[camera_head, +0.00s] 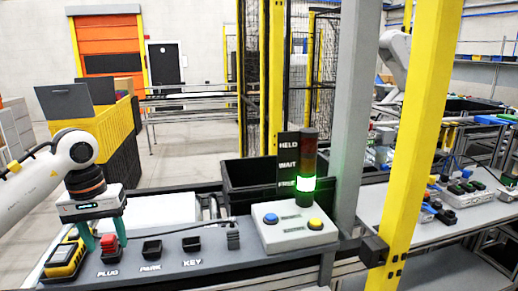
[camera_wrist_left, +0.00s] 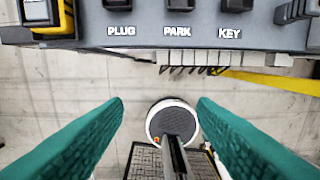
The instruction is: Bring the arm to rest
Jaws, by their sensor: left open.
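My left arm comes in from the left in the head view. My left gripper (camera_head: 104,238) is open, with its green fingers pointing down at the left end of the grey console (camera_head: 215,265). A red plug (camera_head: 110,243) stands at the PLUG label, close to the fingers; the head view does not show whether they touch it. In the left wrist view the gripper (camera_wrist_left: 160,102) has nothing between its spread fingers, with floor beyond them. The console edge (camera_wrist_left: 180,43) runs along the top of that view. My right gripper is not seen.
A yellow device (camera_head: 64,259) sits left of the plug. Black PARK (camera_head: 151,248) and KEY (camera_head: 191,244) holders follow to the right. A button box (camera_head: 292,234) stands under a signal tower (camera_head: 307,183) lit green at FREE. A yellow post (camera_head: 416,140) rises at right.

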